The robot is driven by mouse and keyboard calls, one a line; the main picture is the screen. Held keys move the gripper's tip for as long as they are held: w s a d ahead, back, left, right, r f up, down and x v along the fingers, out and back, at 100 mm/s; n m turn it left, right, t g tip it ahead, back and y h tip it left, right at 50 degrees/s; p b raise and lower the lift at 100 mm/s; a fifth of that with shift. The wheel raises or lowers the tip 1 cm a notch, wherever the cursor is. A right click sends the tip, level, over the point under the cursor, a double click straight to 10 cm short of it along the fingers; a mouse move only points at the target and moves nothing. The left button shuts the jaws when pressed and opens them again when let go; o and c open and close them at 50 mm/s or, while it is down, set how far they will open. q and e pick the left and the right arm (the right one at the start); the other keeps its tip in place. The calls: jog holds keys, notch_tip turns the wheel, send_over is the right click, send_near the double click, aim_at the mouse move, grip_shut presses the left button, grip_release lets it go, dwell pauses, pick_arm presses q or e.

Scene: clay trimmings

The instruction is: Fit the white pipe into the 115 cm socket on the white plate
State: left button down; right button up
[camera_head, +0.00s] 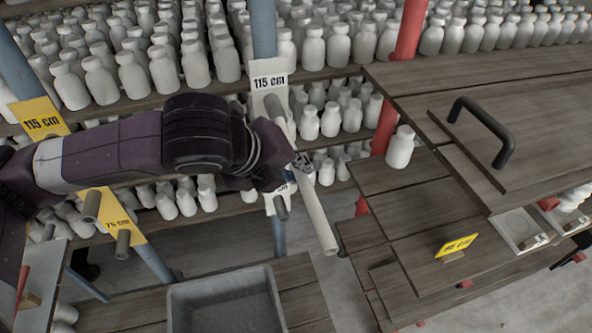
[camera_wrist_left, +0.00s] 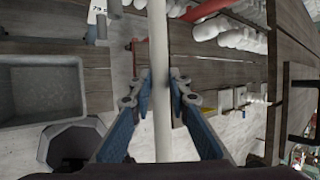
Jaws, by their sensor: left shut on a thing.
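The white pipe (camera_head: 318,215) slants in the head view from just below the 115 cm sign down to the right. My left gripper (camera_head: 300,163) is shut around its middle. In the left wrist view the pipe (camera_wrist_left: 159,60) runs upright between the two blue fingers of the gripper (camera_wrist_left: 158,82). The white plate (camera_head: 268,78) marked 115 cm is on a blue post. The pipe's upper end overlaps the plate's lower part in the picture. The plate's socket is not clearly visible there, and I cannot tell whether the pipe touches it. My right gripper is not in view.
A yellow 115 cm plate (camera_head: 40,120) stands at left. A lower yellow plate (camera_head: 112,228) has grey sockets, and a lower white plate has another socket (camera_head: 281,208). Shelves of white bottles fill the back. A grey tub (camera_head: 225,303) is in front; wooden boards (camera_head: 500,95) are at right.

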pick_arm(q)
jog(key=w+a+p, duration=0.2)
jog(key=w+p, duration=0.1)
jog(key=w, duration=0.5)
jog(key=shift+a, duration=0.35)
dwell(2.2)
jog(key=c, duration=1.7)
grip_release()
jog(key=shift+c, duration=0.2)
jog(key=v, duration=1.2)
